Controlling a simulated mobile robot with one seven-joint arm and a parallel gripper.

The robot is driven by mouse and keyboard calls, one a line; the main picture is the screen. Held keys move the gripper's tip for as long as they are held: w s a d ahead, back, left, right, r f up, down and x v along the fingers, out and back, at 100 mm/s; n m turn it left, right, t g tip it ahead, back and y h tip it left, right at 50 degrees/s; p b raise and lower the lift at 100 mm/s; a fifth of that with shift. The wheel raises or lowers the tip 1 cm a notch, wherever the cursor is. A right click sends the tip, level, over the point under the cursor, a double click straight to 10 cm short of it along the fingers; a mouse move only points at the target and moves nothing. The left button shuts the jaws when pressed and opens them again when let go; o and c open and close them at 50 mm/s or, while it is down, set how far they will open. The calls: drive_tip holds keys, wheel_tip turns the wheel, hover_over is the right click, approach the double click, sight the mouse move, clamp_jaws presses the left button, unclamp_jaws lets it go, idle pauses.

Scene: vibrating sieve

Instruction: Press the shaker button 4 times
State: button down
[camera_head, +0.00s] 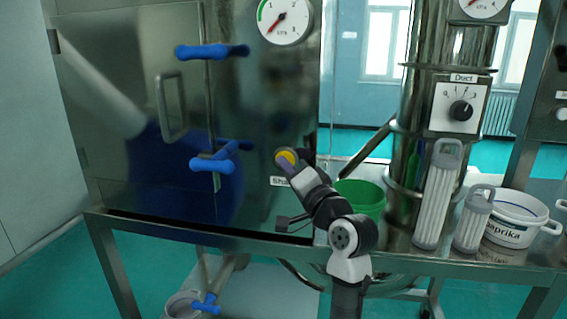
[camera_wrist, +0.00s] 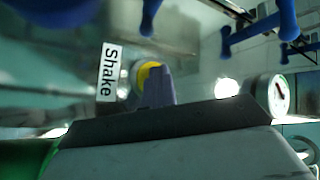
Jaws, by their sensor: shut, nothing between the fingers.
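The shaker button is a yellow disc (camera_head: 286,157) on the steel cabinet front, above a label partly hidden by my arm. In the wrist view the yellow button (camera_wrist: 148,74) sits beside a white "Shake" label (camera_wrist: 109,72). My gripper (camera_head: 287,166) is shut and empty, its fingertips at the button. In the wrist view my gripper's fingers (camera_wrist: 157,84) overlap the lower right part of the button. I cannot tell whether they touch it or press it in.
Blue handles (camera_head: 212,51) and (camera_head: 220,158) stick out from the cabinet left of the button. A gauge (camera_head: 285,19) is above it.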

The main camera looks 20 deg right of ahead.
drive_tip(key=shift+s, duration=0.1)
drive_tip(key=shift+s+a, duration=0.6)
drive_tip(key=shift+s, duration=0.25)
drive_tip(key=shift+s, duration=0.1)
drive_tip(key=s+a, duration=0.1)
drive_tip(key=s, duration=0.1)
drive_tip(key=s+a, duration=0.2)
drive_tip(key=shift+p, duration=0.35)
idle(2.1)
